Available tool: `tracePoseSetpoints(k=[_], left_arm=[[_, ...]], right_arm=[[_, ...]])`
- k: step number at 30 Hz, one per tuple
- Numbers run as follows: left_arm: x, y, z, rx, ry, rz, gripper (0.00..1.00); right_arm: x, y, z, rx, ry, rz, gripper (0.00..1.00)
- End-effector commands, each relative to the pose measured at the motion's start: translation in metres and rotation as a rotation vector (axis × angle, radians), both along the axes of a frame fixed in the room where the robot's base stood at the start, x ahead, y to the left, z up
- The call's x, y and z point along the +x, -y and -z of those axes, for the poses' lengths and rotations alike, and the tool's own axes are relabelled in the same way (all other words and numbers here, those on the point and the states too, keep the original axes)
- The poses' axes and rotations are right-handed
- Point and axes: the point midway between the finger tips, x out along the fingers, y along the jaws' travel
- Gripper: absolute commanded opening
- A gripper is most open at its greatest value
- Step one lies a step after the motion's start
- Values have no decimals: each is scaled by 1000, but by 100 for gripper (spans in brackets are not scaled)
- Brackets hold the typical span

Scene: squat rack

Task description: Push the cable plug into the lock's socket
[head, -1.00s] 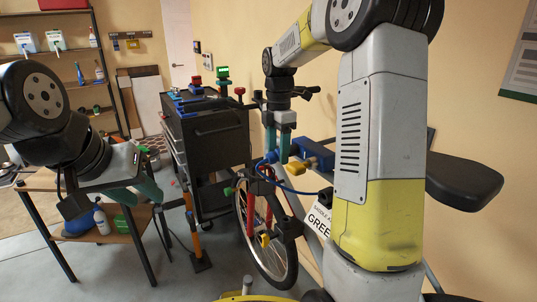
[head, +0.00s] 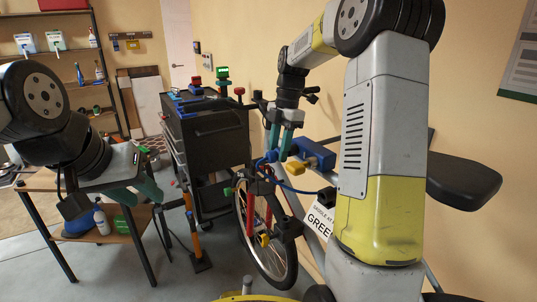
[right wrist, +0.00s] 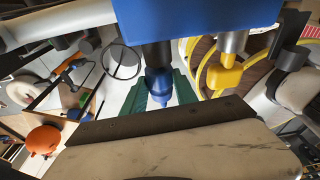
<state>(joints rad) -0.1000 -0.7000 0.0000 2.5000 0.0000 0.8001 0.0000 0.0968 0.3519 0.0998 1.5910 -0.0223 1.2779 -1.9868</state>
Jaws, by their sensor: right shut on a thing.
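The blue lock (head: 318,153) is on the bike frame in the head view, and its blue body (right wrist: 200,18) fills the top of the right wrist view. My right gripper (head: 279,152) is at its left side. In the right wrist view, the blue cable plug (right wrist: 158,84) is between the green fingers, which are shut on it. A dark cylinder (right wrist: 156,55) sits between plug and lock body; whether the plug is inside the socket I cannot tell. The blue cable (head: 300,191) curves below the lock. My left gripper (head: 136,191) is open and empty, far left.
A yellow knob (right wrist: 224,75) on a metal shaft sits beside the plug. The bicycle wheel (head: 284,268) stands below the lock. A dark tool cart (head: 215,140) stands behind, and a wooden table (head: 128,236) is at left.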

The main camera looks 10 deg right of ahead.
Motion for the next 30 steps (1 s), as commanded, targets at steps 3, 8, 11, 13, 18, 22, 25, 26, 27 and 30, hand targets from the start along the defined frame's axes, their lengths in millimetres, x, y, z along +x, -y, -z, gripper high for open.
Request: tracePoseSetpoints(k=[3,8,11,13,18,22,25,26,27,30], left_arm=[[0,0,0,0,0,0,36],[0,0,0,0,0,0,36],[0,0,0,0,0,0,36],[0,0,0,0,0,0,36],[0,0,0,0,0,0,36],[0,0,0,0,0,0,36],[0,0,0,0,0,0,36],[0,0,0,0,0,0,36],[0,0,0,0,0,0,36],[0,0,0,0,0,0,36]], right_arm=[[2,-4,3,5,2,-5,0],[3,-2,3,5,2,-5,0],[4,0,3,5,3,-5,0],[4,1,3,5,3,-5,0],[4,2,3,3,4,-4,0],[4,3,3,2,3,-3,50],[4,3,2,1,3,-2,60],[4,3,2,1,3,-2,60],[3,3,2,1,2,-3,60],[3,3,2,1,2,-2,60]])
